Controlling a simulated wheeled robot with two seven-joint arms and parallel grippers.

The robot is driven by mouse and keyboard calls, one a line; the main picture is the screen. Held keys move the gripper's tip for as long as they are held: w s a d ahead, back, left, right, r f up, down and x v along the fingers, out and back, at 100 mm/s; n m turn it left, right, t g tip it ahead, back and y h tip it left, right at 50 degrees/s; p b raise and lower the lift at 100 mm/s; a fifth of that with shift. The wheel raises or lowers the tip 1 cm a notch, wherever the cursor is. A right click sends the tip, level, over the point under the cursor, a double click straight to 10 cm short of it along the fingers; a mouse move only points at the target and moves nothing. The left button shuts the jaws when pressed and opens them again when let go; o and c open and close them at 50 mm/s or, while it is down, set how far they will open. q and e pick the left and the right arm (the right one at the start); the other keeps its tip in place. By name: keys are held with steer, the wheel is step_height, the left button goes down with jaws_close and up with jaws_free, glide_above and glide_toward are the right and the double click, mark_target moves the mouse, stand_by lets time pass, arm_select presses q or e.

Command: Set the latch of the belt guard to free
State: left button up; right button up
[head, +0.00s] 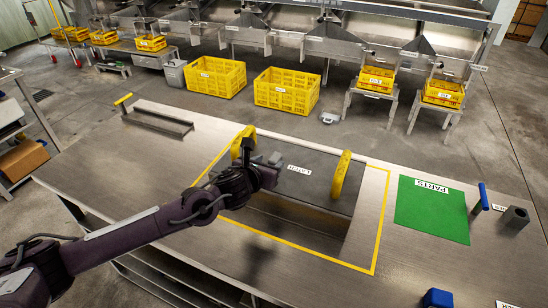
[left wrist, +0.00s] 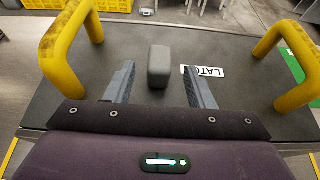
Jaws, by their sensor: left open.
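The belt guard (head: 322,189) is a dark grey panel with a yellow handle at each end, lying inside a yellow outline on the metal table. Its top and handles also show in the left wrist view (left wrist: 130,45). A grey block-shaped latch (left wrist: 159,66) stands on the panel beside a white LATCH label (left wrist: 205,76). My left gripper (left wrist: 160,88) is open, with its two fingers on either side of the latch in that picture. I cannot tell whether they touch it. In the head view my left gripper (head: 271,168) is over the panel's left part. My right gripper is not in view.
A green PARTS mat (head: 430,222) lies on the right of the table, near a blue-handled tool (head: 481,198) and a grey block (head: 514,220). A blue block (head: 437,298) sits at the front edge. Yellow crates (head: 286,91) stand on the floor behind.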

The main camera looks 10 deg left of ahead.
mark_target(277, 156)
arm_select(q)
steer(key=shift+p+x, duration=0.65)
steer(key=shift+x, duration=3.05)
jaws_close()
